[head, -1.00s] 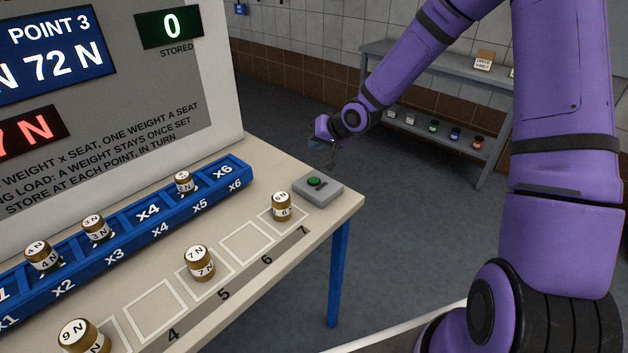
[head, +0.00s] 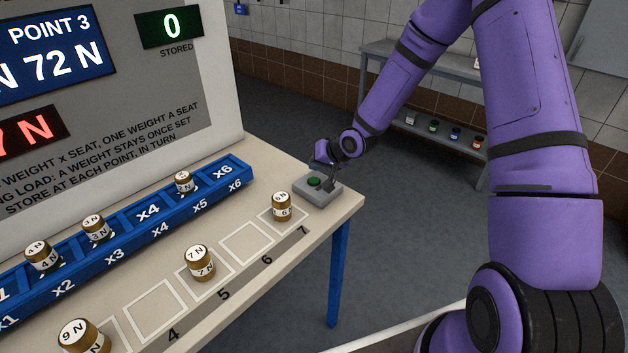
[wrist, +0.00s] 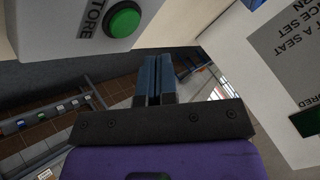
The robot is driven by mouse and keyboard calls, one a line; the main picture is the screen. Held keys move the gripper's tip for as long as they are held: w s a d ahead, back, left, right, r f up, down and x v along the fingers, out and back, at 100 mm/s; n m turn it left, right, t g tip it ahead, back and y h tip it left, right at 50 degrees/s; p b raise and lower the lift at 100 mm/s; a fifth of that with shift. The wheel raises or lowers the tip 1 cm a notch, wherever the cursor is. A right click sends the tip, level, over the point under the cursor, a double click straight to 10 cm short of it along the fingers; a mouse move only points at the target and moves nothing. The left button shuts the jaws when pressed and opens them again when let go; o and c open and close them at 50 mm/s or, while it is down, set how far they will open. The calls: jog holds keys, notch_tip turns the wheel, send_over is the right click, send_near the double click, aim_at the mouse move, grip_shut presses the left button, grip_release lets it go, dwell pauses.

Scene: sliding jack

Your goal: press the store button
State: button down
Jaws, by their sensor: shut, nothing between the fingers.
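The store button is a green round button (head: 314,182) on a small grey box (head: 318,194) at the table's right corner. In the wrist view the green button (wrist: 122,18) and the box face with the word STORE (wrist: 92,20) show at the upper left. My gripper (head: 330,184) is shut and empty, with its fingers pointing down close to the button, at its right in the head view. In the wrist view the shut fingers (wrist: 153,62) reach up at the centre, to one side of the button. Contact with the box cannot be told.
A blue rail (head: 130,228) with numbered seats holds several brass weights. More weights stand on marked squares on the table (head: 278,240). A display board (head: 120,95) reads POINT 3, 72 N and 0 STORED. A grey shelf (head: 425,125) stands behind.

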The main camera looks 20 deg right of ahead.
aim_at(316, 179)
jog(key=shift+f, duration=0.9)
jog(key=shift+f, duration=0.15)
dwell(1.4)
jog(key=shift+f, duration=0.25)
jog(key=shift+f, duration=0.45)
dwell(0.7)
jog(key=shift+r, duration=0.9)
jog(key=shift+r, duration=2.5)
